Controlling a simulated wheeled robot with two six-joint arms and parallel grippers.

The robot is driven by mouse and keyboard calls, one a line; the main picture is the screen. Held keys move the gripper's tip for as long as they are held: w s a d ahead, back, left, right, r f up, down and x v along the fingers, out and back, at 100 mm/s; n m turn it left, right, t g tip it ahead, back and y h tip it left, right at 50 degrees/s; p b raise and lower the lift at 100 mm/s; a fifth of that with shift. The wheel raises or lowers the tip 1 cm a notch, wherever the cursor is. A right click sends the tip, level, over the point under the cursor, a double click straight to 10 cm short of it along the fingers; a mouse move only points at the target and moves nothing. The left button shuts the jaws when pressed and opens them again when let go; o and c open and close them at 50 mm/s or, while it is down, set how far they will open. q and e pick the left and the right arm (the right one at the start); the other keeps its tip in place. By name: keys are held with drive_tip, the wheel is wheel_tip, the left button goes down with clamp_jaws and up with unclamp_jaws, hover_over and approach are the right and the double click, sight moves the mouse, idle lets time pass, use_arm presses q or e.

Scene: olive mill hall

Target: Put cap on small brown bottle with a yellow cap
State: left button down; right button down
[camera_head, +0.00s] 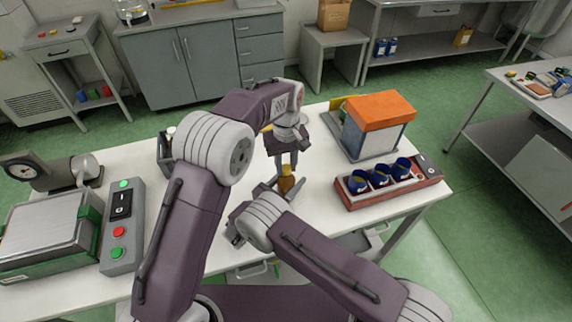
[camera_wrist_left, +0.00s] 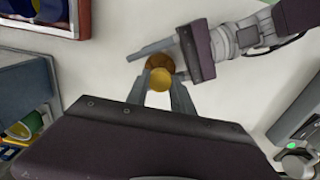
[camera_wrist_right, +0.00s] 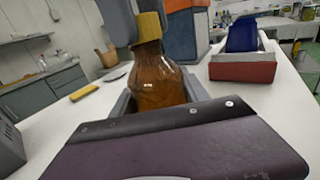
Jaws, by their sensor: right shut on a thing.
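The small brown bottle (camera_wrist_right: 165,85) stands upright between the fingers of my right gripper (camera_head: 282,188), which is shut on its body. It also shows in the head view (camera_head: 287,184) and in the left wrist view (camera_wrist_left: 157,61). The yellow cap (camera_wrist_right: 149,26) sits at the top of the bottle's neck and looks upright; whether it is fully seated I cannot tell. From above, the cap (camera_wrist_left: 160,79) lies between the fingertips of my left gripper (camera_wrist_left: 162,88). The left gripper points down over the bottle with its fingers apart beside the cap.
A red rack (camera_head: 389,191) with blue cups stands right of the bottle. An orange-topped box (camera_head: 377,112) stands behind it. A control box (camera_head: 122,228) and a scale-like device (camera_head: 45,235) are on the left. The white table (camera_head: 322,203) is clear around the bottle.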

use_arm(q)
drive_tip(key=m, duration=0.5)
drive_tip(key=c, duration=1)
unclamp_jaws()
drive_tip(key=shift+c, duration=0.2)
use_arm(e)
drive_tip(key=shift+c, duration=2.4)
unclamp_jaws()
use_arm(q)
wheel_tip(320, 180, up, 12)
drive_tip(key=shift+f, duration=0.1)
use_arm(e)
drive_tip(key=shift+s, duration=0.1)
